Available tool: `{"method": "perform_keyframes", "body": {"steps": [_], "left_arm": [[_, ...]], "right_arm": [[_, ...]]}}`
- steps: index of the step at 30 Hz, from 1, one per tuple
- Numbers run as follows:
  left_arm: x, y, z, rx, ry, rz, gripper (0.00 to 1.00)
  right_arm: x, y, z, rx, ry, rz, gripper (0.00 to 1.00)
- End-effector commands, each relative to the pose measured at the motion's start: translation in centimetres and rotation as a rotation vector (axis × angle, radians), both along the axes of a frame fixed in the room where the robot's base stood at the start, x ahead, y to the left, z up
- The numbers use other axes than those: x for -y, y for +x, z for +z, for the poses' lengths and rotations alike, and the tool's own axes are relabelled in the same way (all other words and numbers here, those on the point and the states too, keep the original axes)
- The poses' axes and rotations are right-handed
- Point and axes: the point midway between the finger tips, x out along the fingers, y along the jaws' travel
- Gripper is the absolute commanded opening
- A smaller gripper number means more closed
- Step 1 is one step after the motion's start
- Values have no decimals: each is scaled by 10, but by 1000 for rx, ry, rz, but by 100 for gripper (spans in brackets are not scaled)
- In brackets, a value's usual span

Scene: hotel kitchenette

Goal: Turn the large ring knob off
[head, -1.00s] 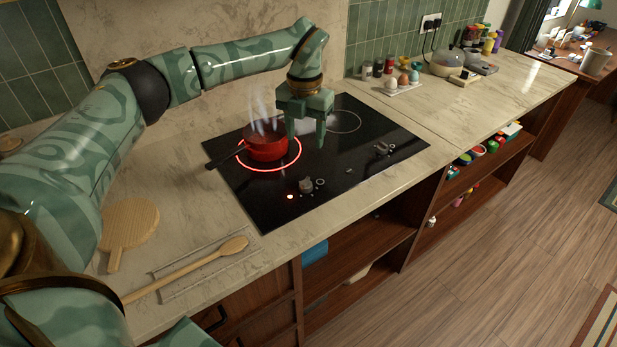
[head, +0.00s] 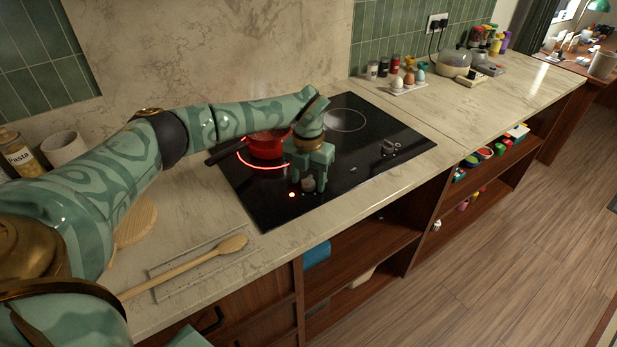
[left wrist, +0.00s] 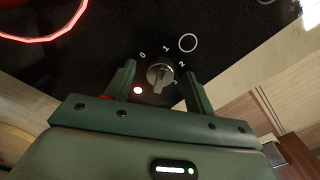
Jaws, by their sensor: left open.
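The knob (left wrist: 160,74) is grey and round with a raised bar, on the black hob (head: 340,170). It is marked with 0, 1, 2 and a ring symbol; its exact setting is hard to read. A red lamp (left wrist: 138,90) is lit beside it. In the head view the knob (head: 307,184) shows small between my fingers. My left gripper (head: 309,181) is open, pointing down, with one finger on each side of the knob. No grip on it shows. In the left wrist view my left gripper (left wrist: 159,73) frames the knob. My right gripper is not in view.
A red pot (head: 266,146) stands on the glowing ring (head: 258,164), partly behind my arm. A second knob (head: 389,147) is to the right. A wooden spoon (head: 200,259) lies on the counter in front.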

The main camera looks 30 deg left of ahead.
Motion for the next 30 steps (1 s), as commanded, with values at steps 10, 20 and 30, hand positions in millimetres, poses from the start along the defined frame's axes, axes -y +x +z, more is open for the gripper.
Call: {"method": "perform_keyframes", "body": {"steps": [10, 20, 30], "left_arm": [[0, 0, 0, 0, 0, 1, 9], [1, 0, 3, -1, -1, 93, 9], [0, 0, 6, 1, -1, 373, 9]], "right_arm": [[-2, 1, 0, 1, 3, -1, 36], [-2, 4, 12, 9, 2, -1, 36], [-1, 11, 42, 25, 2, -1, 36]]}}
